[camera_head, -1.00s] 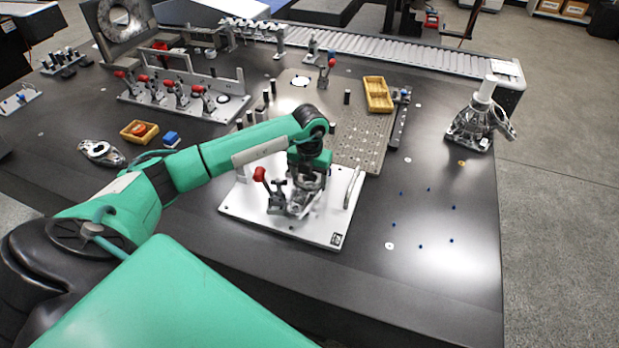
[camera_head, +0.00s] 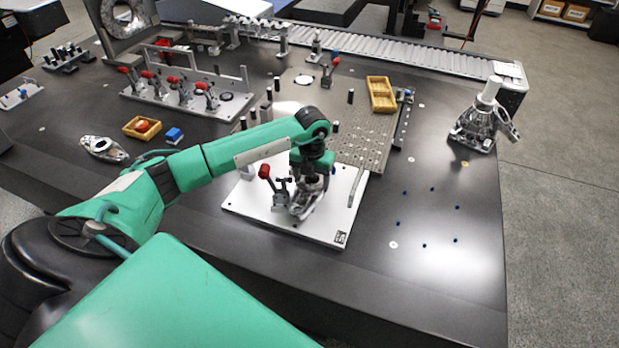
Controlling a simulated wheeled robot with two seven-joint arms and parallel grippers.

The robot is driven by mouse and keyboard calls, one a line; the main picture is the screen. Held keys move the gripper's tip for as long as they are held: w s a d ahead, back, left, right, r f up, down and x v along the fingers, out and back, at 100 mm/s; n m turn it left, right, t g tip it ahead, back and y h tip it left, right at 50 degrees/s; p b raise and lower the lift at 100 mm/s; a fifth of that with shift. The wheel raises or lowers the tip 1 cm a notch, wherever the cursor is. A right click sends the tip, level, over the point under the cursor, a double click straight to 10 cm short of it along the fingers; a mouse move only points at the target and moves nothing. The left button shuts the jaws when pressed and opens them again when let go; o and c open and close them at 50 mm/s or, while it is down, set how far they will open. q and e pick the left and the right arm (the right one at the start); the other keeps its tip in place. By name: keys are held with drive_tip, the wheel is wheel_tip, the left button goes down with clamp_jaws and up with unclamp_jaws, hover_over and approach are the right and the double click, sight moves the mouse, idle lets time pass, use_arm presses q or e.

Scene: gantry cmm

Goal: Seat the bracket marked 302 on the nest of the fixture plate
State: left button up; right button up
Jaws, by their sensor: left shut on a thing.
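The white fixture plate (camera_head: 270,222) lies on the dark table in front of me. A red-handled toggle clamp (camera_head: 272,183) stands on it. My left gripper (camera_head: 309,182) points down over the plate, shut on a grey metal bracket (camera_head: 304,203). The bracket is low at the middle of the plate, right beside the clamp. Its marking is too small to read. The nest is hidden beneath the bracket and gripper, so I cannot tell whether the bracket touches it. My right gripper is not in view.
A perforated grey plate (camera_head: 368,140) with a yellow tray (camera_head: 381,94) lies behind the fixture plate. A larger casting (camera_head: 478,128) stands at right.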

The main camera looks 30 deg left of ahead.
use_arm(q)
drive_tip(key=shift+s+a+f, duration=0.1)
drive_tip(key=shift+a+f, duration=0.05)
drive_tip(key=shift+f, duration=0.3)
drive_tip(key=shift+s+a+f, duration=0.1)
drive_tip(key=shift+f, duration=0.35)
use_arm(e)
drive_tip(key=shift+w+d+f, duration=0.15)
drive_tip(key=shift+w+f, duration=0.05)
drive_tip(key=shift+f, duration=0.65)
use_arm(q)
drive_tip(key=o, duration=1.4)
drive_tip(key=shift+a+f, duration=0.1)
drive_tip(key=shift+a, duration=0.05)
drive_tip(key=shift+o, duration=0.2)
drive_tip(key=shift+w+d, duration=0.5)
drive_tip(key=shift+d, duration=0.15)
wheel_tip(320, 180, up, 15)
drive_tip(key=s+a, duration=0.1)
drive_tip(key=shift+a+b, duration=0.2)
drive_tip(key=shift+b, duration=0.1)
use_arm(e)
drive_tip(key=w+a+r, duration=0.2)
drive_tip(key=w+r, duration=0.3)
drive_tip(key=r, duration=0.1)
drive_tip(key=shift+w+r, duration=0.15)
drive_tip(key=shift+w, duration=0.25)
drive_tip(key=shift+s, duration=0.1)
